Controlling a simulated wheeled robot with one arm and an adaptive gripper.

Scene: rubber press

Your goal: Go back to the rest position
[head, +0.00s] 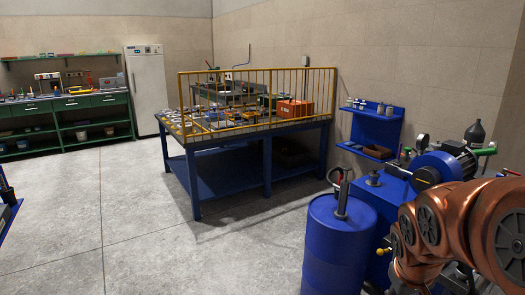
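My copper-coloured arm is at the lower right of the head view, folded close to the camera. My gripper is not visible; the end of the arm runs down behind its own links and past the lower edge of the picture. I cannot see whether the gripper holds anything.
A blue drum (338,250) with a pump on top stands just left of my arm. A blue machine with a motor (445,168) is behind the arm. A blue table (228,185) with a yellow railing (262,70) stands mid-room. The concrete floor (120,215) at left is clear.

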